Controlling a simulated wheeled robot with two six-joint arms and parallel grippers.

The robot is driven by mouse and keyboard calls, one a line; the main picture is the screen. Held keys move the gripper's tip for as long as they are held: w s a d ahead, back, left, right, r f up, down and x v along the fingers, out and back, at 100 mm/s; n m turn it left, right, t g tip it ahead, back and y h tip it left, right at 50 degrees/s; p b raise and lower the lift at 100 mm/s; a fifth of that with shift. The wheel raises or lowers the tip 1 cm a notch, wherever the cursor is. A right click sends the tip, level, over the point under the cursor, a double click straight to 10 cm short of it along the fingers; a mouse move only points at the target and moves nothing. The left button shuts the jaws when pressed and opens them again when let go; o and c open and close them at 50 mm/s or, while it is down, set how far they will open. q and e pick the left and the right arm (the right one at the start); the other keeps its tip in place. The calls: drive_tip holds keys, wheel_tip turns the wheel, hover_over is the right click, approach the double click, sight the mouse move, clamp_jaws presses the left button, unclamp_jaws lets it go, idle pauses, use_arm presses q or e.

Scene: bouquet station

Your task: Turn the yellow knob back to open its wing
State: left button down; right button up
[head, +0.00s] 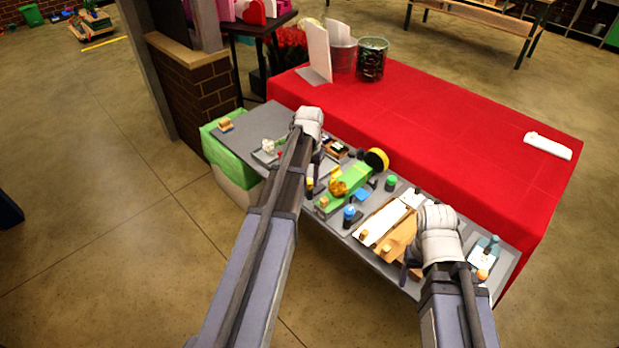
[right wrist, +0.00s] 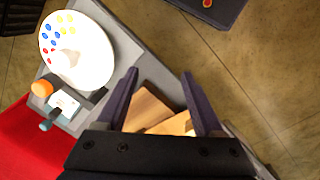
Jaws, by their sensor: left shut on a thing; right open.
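A small yellow knob (head: 310,184) shows at the tips of my left gripper (head: 313,181), at the left end of a green piece on the grey bench. My left gripper points down and appears shut on this knob; its fingers partly hide it. I cannot make out the wing's edges. My right gripper (head: 409,268) is open and empty over the wooden board (head: 397,240); its spread fingers (right wrist: 160,82) show in the right wrist view.
Blue (head: 349,213) and green (head: 391,182) knobs stand on the bench (head: 250,124). A white palette with coloured dots (right wrist: 80,55) lies beyond the right fingers. A red-covered table (head: 450,130) runs behind, with a metal bucket (head: 372,60).

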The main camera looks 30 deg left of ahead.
sight(309, 181)
use_arm(q)
drive_tip(key=shift+n, duration=2.2)
drive_tip(key=c, duration=0.5)
unclamp_jaws()
drive_tip(key=shift+r, duration=0.1)
wheel_tip(309, 181, up, 8)
drive_tip(key=p, duration=0.8)
drive_tip(key=shift+f, duration=0.2)
